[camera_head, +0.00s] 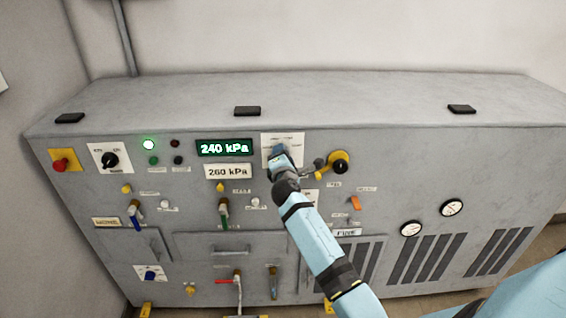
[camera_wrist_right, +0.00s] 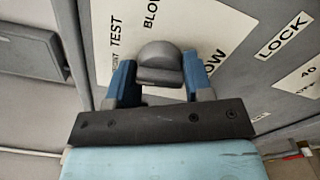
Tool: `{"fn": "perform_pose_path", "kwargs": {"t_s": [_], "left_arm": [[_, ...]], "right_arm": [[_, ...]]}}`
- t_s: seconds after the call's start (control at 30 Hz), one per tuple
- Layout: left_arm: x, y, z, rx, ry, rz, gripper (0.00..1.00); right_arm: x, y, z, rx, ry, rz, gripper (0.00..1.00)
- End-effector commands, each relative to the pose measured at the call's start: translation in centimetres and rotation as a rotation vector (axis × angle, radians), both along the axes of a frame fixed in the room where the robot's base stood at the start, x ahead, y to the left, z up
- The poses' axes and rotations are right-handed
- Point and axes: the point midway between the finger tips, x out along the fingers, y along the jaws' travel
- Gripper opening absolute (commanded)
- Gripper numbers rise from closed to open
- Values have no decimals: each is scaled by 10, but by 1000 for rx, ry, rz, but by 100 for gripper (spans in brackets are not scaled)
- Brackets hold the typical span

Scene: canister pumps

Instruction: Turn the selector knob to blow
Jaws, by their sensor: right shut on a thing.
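The selector knob (camera_wrist_right: 158,56) is dark grey and rounded, on a white label plate (camera_wrist_right: 110,62) in the right wrist view. The plate's print reads "TEST" and "BLO…", and a word ending in "OW" is partly covered by a finger. My right gripper (camera_wrist_right: 158,76) has one blue finger on each side of the knob and is shut on it. In the head view my right gripper (camera_head: 279,150) is at the white plate (camera_head: 297,140) on the panel and hides the knob. The knob's pointing direction is unclear. My left gripper is not in view.
A green display (camera_head: 224,148) reads "240 kPa", above a white plate (camera_head: 228,171) reading "260 kPa". A yellow-and-black knob (camera_head: 340,162) sits close to the right of my gripper. A "LOCK" label (camera_wrist_right: 284,36) is nearby. Another black knob (camera_head: 109,160) and a red button (camera_head: 61,165) are at left.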

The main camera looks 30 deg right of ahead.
Motion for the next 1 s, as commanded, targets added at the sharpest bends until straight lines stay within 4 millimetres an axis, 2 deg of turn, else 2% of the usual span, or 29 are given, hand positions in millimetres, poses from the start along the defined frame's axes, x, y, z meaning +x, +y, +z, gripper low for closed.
{"fn": "perform_pose_path", "kwargs": {"t_s": [0.03,0.5,1.0], "left_arm": [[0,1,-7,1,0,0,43],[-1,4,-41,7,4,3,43],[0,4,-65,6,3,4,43]], "right_arm": [[0,0,-4,41,-25,0,23],[0,0,-3,421,-258,-1,23],[0,0,-3,821,-502,0,23]]}}
